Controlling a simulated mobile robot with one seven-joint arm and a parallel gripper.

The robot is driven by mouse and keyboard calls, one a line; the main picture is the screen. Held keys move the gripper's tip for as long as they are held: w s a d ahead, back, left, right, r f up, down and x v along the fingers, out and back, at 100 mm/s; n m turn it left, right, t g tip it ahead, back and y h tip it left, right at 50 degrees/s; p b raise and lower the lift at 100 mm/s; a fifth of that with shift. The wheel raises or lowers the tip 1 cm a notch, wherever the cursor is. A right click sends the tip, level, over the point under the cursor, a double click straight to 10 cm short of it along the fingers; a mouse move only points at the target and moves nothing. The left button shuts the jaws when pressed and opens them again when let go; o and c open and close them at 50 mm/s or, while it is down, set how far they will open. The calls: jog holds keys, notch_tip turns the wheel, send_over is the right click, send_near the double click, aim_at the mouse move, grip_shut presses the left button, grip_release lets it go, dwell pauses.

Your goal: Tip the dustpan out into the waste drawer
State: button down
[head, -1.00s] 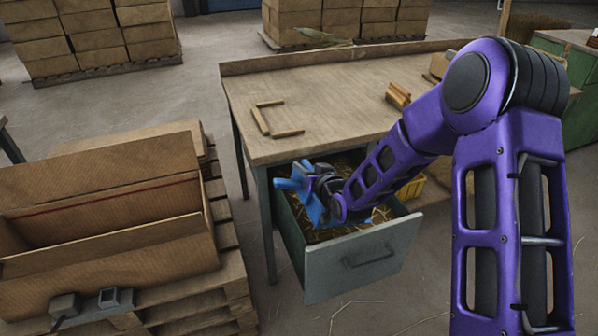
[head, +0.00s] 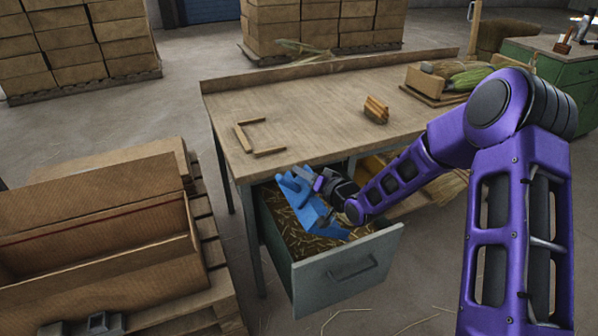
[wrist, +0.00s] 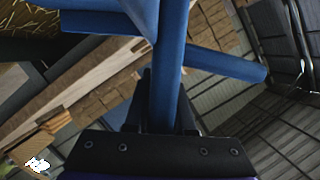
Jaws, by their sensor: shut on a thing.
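The blue dustpan (head: 308,203) is in my gripper (head: 324,186), over the open waste drawer (head: 352,268). The dustpan is tilted, its broad part pointing down and toward the drawer front. In the wrist view, my gripper (wrist: 160,125) is shut on the blue dustpan (wrist: 170,65), which runs up between the fingers. The drawer is pulled out under the bench and holds straw-like clippings (head: 310,235). No debris shows on the part of the dustpan that I can see. Whether the dustpan touches the straw I cannot tell.
The workbench (head: 310,110) stands just behind the drawer, with a wooden bracket (head: 245,138) and a small bundle of wood (head: 376,109) on top. A large open cardboard box (head: 100,240) on a pallet is close on the left. Stray straw lies on the floor in front.

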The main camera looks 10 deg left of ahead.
jog(key=shift+w+d+r+m+p, duration=0.3)
jog(key=shift+d+r+p, duration=0.1)
jog(key=shift+r+p, duration=0.1)
jog(key=shift+s+a+f, duration=0.1)
jog(key=shift+a, duration=0.05)
jog(key=shift+s+a+r, duration=0.35)
jog(key=shift+s+a, duration=0.2)
jog(key=shift+a, duration=0.25)
jog(key=shift+s+a+r, duration=0.3)
jog(key=shift+s+a, duration=0.2)
jog(key=shift+a, duration=0.25)
jog(key=s+a+r+n+t+h+b, duration=0.1)
jog(key=s+a+r+n+h+b, duration=0.1)
jog(key=s+a+r+n+b, duration=0.1)
jog(key=shift+s+a+n+h+b, duration=0.3)
jog(key=shift+s+a+n+b, duration=0.55)
jog(key=shift+a+n, duration=0.85)
jog(key=shift+w+f, duration=0.1)
jog(key=shift+w, duration=0.1)
